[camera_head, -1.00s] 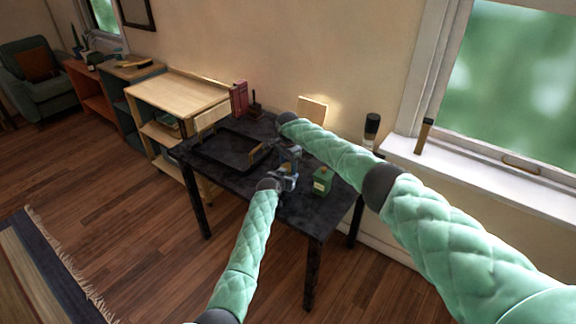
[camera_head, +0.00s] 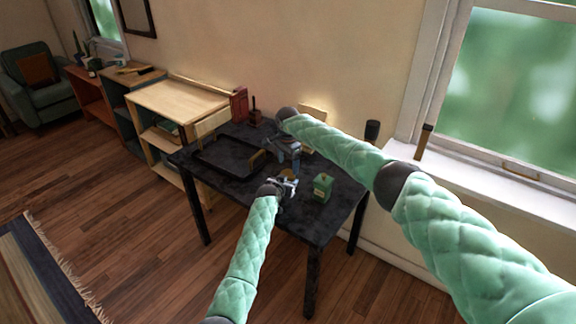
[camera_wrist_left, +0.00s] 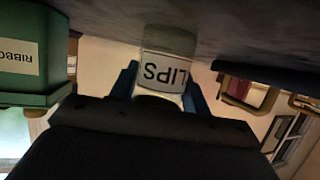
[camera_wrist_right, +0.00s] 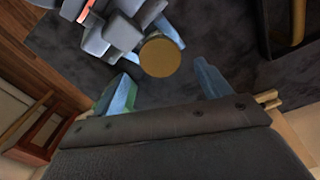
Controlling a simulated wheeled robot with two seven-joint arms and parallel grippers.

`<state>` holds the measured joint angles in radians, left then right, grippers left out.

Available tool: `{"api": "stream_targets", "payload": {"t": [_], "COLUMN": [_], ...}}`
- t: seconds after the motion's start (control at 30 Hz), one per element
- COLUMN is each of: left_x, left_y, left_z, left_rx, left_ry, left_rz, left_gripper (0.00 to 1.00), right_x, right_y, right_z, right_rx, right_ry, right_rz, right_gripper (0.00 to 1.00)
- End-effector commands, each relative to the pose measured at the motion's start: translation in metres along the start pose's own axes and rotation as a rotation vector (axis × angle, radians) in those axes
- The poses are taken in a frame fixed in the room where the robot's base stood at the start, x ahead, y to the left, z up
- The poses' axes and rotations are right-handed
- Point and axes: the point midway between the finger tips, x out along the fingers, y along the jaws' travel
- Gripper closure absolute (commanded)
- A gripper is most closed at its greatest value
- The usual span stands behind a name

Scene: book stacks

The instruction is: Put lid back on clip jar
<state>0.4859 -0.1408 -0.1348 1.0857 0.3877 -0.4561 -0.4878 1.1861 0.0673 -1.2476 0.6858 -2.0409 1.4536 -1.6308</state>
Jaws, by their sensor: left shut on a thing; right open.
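The clip jar (camera_wrist_left: 166,68), with a white label reading "LIPS" in part, is between the blue fingers of my left gripper (camera_wrist_left: 162,88) in the left wrist view, close to the dark table top. My left gripper (camera_head: 286,187) is shut on it. A round tan lid (camera_wrist_right: 162,56) is seen from above in the right wrist view, beside the left gripper's fingers. It appears to lie on the jar, though its seat is hidden. My right gripper (camera_wrist_right: 165,86) is open and empty, with the lid just beyond its fingertips. In the head view, the right gripper (camera_head: 284,149) is behind the left.
A green box labelled "RIBBO" (camera_wrist_left: 25,60) stands close beside the jar; it also shows in the head view (camera_head: 322,188). A black tray (camera_head: 215,170) lies left on the dark table (camera_head: 310,222). Red books (camera_head: 239,106) stand at the back.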

Motion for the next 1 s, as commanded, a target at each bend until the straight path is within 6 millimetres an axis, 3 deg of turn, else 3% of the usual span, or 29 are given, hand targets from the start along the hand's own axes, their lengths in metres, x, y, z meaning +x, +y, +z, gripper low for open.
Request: {"api": "stream_targets", "payload": {"t": [0.23, 0.53, 1.0], "left_x": [0.000, 0.000, 0.000], "left_y": [0.000, 0.000, 0.000], "left_z": [0.000, 0.000, 0.000], "left_rx": [0.000, 0.000, 0.000], "left_ry": [0.000, 0.000, 0.000], "left_rz": [0.000, 0.000, 0.000], "left_gripper": [1.00, 1.00, 1.00], "right_x": [-0.006, -0.032, -0.032], "right_y": [-0.001, -0.001, 0.000], "right_z": [-0.001, -0.001, 0.000], "right_rx": [-0.033, -0.269, -0.299], "right_ry": [0.000, -0.001, -0.004], "right_rz": [-0.002, -0.002, -0.002], "right_gripper": [0.28, 0.28, 0.28]}}
